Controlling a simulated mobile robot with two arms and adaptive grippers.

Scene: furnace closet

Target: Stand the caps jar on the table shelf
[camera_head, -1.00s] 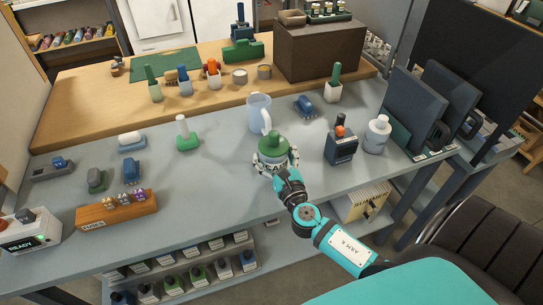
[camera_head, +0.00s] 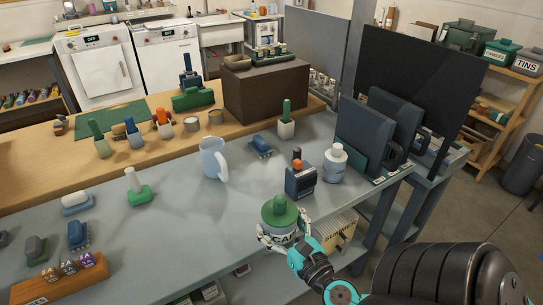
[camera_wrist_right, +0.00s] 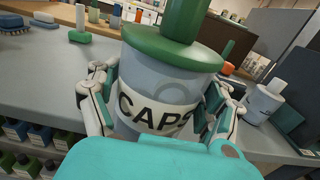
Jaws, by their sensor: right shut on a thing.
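The caps jar is a grey-blue jar with a green lid and a white label reading CAPS (camera_wrist_right: 160,108). It also shows in the head view (camera_head: 280,212), upright at the table's front edge. My right gripper (camera_head: 280,238) is shut around its sides; its fingers show on both sides of the jar in the wrist view. I cannot tell whether the jar's base touches the tabletop. A grey lower shelf (camera_head: 371,226) shows in part under the grey table (camera_head: 180,225); the tabletop and my arm hide much of it. My left gripper is not in view.
A pale mug (camera_head: 213,160) stands left of the jar. A dark device with an orange knob (camera_head: 300,181) and a white bottle (camera_head: 335,164) stand to the right. A box of binders (camera_head: 338,232) is under the table.

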